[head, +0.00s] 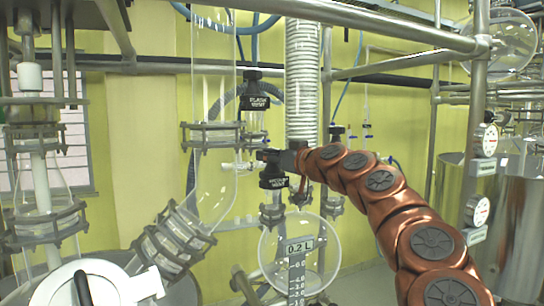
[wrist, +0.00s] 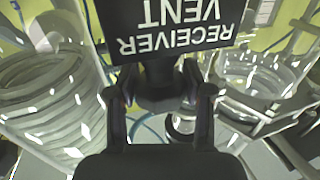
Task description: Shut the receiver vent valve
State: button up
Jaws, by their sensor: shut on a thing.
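The receiver vent valve shows in the head view as a black handle with a black tag (head: 272,182), above the round glass receiver (head: 325,245). In the wrist view its tag (wrist: 175,32) reads RECEIVER VENT upside down, close to the camera. My gripper (head: 274,157) reaches the valve from the right. In the wrist view the two fingers of my gripper (wrist: 162,96) stand on either side of the dark valve handle (wrist: 160,80), shut on it. The tag hides part of the handle, and I cannot tell how far the valve is turned.
Another valve with a FLASK VENT tag (head: 256,102) sits above and left. A ribbed white column (head: 302,80) rises behind my gripper. A glass vessel (head: 213,150) stands left. Metal rails (head: 370,35) cross above my arm. A steel tank (head: 520,220) stands at right.

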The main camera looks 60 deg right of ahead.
jog(key=shift+c, duration=1.2)
jog(key=shift+f+b, duration=0.2)
jog(key=shift+b, duration=0.3)
jog(key=b, duration=0.2)
jog(key=f+h+b, duration=0.1)
jog(key=b, duration=0.1)
jog(key=shift+s+d+m+g+b, duration=0.15)
jog(key=shift+d+m+g+b, duration=0.15)
jog(key=shift+m+g, duration=0.1)
jog(key=h+b, duration=0.1)
jog(key=b, duration=0.1)
jog(key=shift+r+m+b, duration=0.1)
jog(key=shift+m+b, duration=0.2)
jog(key=shift+a+r+b, duration=0.1)
jog(key=shift+b, duration=0.45)
jog(key=shift+r+m+g+h+b, duration=0.25)
jog(key=shift+m+g+h+b, duration=0.35)
jog(key=shift+b, duration=0.55)
jog(key=shift+h+b, duration=0.5)
jog(key=shift+b, duration=0.05)
jog(key=b, duration=0.1)
jog(key=m+g+h+b, duration=0.1)
jog(key=shift+s+a+r+m+h+b, duration=0.1)
jog(key=shift+r+m+h+b, duration=0.05)
jog(key=shift+m+h+b, duration=0.2)
